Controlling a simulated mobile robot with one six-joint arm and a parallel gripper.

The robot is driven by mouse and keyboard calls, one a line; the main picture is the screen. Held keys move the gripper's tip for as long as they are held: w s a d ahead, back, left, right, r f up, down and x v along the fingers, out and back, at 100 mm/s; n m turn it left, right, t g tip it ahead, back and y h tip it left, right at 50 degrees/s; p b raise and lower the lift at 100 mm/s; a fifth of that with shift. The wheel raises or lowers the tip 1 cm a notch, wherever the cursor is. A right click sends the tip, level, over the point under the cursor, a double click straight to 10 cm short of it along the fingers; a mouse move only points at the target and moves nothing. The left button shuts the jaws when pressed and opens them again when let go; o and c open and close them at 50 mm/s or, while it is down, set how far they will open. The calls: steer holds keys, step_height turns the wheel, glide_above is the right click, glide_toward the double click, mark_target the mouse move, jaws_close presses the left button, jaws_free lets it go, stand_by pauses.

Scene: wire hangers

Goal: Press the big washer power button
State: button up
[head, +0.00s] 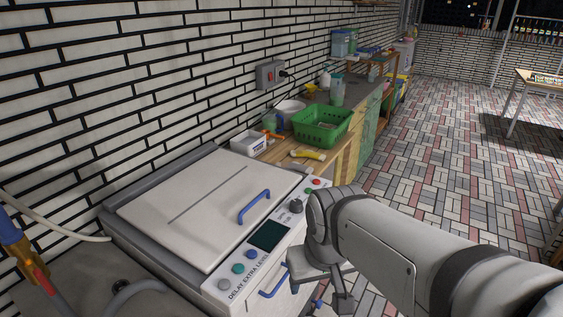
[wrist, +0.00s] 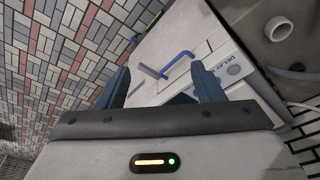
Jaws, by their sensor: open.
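The big washer (head: 185,205) has a white lid with a blue handle (head: 254,207). Its sloped front panel holds a dark screen (head: 267,235), a black knob (head: 296,206), a red button (head: 316,183) at the far end and several teal, blue and grey buttons at the near end. No power label is legible. My gripper (head: 320,292) is in front of the washer, beside the panel and apart from the buttons. In the wrist view, my gripper (wrist: 160,68) has its fingers spread with nothing between them; the washer's front (wrist: 180,45) lies beyond.
A counter with a green basket (head: 321,125), a white box (head: 248,143) and bottles continues behind the washer along the brick wall. A sink with hoses (head: 120,285) is at the near left. The tiled floor (head: 440,150) to the right is open.

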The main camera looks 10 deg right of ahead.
steer(key=shift+c, duration=0.2)
jaws_close()
stand_by(0.6)
stand_by(1.1)
